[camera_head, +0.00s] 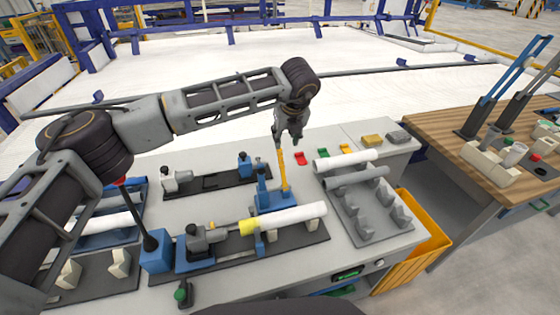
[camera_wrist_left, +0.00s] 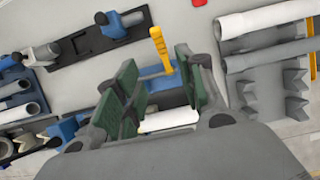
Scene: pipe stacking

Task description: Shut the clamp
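The clamp has a blue base (camera_head: 273,200) and an upright yellow handle (camera_head: 282,168). It stands on the grey workbench, just behind a white pipe (camera_head: 295,215) lying in the front fixture. My left gripper (camera_head: 287,142) points down at the top of the handle. In the left wrist view, the left gripper (camera_wrist_left: 153,92) has its green-padded fingers apart. The yellow handle (camera_wrist_left: 159,46) shows beyond and between them, and I cannot tell whether they touch it. My right gripper is not in view.
A black fixture (camera_head: 215,183) lies behind the clamp. To its right, a grey rack (camera_head: 372,212) carries pipes. Small red, green and yellow blocks lie at the back of the bench. A yellow crate (camera_head: 415,255) and a wooden table (camera_head: 455,130) are at the right.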

